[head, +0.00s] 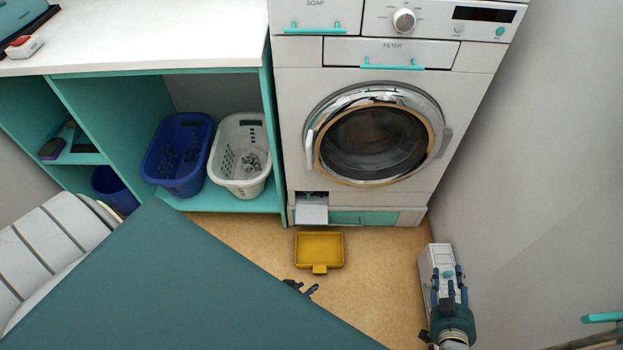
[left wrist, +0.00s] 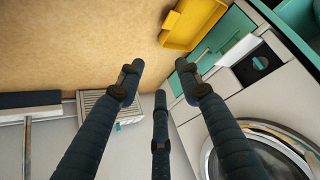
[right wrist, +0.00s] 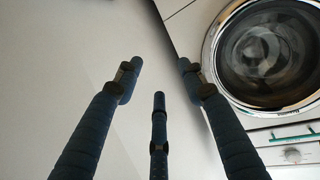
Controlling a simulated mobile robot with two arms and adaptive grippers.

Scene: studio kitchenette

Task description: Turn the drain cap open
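The drain cap (left wrist: 261,64) is a small round piece in a dark square recess low on the washing machine, at the upper right of the left wrist view. My left gripper (head: 300,288) is mostly hidden under a teal panel; only dark fingertips show, in front of the yellow tray. Its fingers are spread and empty in the left wrist view (left wrist: 165,78). My right gripper (head: 449,288) is low by the right wall, fingers spread, empty and apart from the machine.
The yellow tray (head: 320,262) lies on the floor before the flap. A large teal panel (head: 180,290) covers the lower left. A white box (head: 428,265) stands by the right wall. Two baskets, blue (head: 172,182) and white (head: 252,184), sit on the shelf.

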